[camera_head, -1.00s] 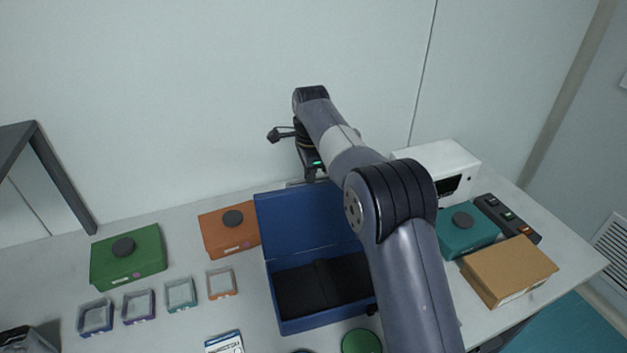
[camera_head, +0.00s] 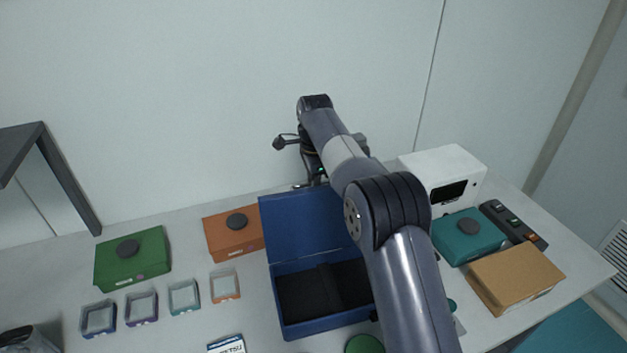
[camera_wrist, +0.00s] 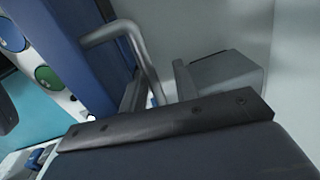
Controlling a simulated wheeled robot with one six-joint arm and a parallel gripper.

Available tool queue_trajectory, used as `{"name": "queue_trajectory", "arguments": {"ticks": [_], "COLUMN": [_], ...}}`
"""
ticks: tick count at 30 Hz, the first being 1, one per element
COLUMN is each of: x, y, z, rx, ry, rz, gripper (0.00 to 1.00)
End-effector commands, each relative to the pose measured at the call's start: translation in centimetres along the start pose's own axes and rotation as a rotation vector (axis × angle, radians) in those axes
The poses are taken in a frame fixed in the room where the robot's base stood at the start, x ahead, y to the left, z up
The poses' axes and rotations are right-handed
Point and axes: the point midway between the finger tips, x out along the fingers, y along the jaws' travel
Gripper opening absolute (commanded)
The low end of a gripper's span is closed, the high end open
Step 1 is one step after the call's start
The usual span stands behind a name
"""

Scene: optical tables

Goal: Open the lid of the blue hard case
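The blue hard case (camera_head: 325,328) stands on the table with its lid (camera_head: 300,225) raised about upright at the back. Its dark padded interior (camera_head: 318,290) is exposed, and my arm covers its right side. My gripper (camera_head: 318,182) is at the lid's top edge, largely hidden there by my arm. In the wrist view the blue lid (camera_wrist: 75,45) fills the upper left, with a grey bent handle (camera_wrist: 145,62) on it. Whether the fingers close on the handle is unclear.
An orange case (camera_head: 232,244) and a green case (camera_head: 130,270) stand left. Several small clear boxes (camera_head: 184,297) lie before them. A teal case (camera_head: 468,245), cardboard box (camera_head: 515,280) and white device (camera_head: 425,165) are right. The wall is close behind the lid.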

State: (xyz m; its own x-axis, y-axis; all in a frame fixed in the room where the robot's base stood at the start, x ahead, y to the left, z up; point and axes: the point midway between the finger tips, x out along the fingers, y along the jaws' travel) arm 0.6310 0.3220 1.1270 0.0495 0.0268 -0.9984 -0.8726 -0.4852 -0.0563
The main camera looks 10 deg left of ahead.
Motion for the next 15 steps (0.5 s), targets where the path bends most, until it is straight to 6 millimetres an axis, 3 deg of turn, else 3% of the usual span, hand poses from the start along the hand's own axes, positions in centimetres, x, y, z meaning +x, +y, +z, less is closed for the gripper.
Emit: {"name": "queue_trajectory", "arguments": {"ticks": [10,15], "x": [-0.8,-3.2], "y": [-0.2,-0.2], "z": [0.0,0.0], "rx": [0.0,0.0], "ry": [0.0,0.0], "rz": [-0.009,-0.012], "gripper": [0.33,0.33]}}
